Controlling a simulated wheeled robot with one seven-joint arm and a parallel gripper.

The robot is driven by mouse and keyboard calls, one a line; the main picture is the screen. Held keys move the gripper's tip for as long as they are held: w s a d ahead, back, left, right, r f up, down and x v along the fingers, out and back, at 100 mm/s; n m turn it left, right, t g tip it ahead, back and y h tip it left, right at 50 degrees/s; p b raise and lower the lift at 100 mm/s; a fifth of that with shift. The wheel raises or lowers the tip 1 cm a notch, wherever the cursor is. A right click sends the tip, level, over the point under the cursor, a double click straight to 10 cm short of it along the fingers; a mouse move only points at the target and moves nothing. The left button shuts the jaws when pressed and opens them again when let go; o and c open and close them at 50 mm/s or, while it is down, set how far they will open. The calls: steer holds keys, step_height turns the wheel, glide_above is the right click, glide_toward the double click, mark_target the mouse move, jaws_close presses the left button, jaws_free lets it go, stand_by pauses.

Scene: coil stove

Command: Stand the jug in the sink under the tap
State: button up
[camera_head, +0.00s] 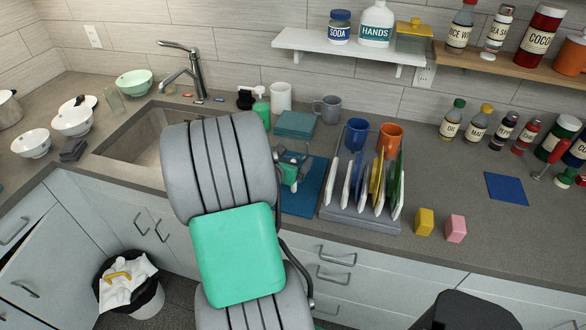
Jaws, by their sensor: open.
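A grey vessel with a handle on its left (327,109) stands upright on the counter near the back wall. It is the thing here that looks most like the jug, though I cannot be sure. The sink (122,146) is sunk into the counter at left, and my arm hides its right part. The tap (195,72) rises behind the sink, its spout reaching left over the basin. My gripper (294,168) is open, partly hidden behind my arm, above the blue mat right of the sink. The grey vessel is behind it and to the right, apart from it.
A teal box or cloth (295,124) lies between the mat (311,190) and the grey vessel. A dish rack (360,218) with plates and two mugs stands right of the mat. A white canister (280,97) and green soap bottle (262,108) stand by the wall. Bowls (72,121) are left.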

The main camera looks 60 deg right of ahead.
steer(key=c, duration=2)
steer(key=shift+r, duration=0.2)
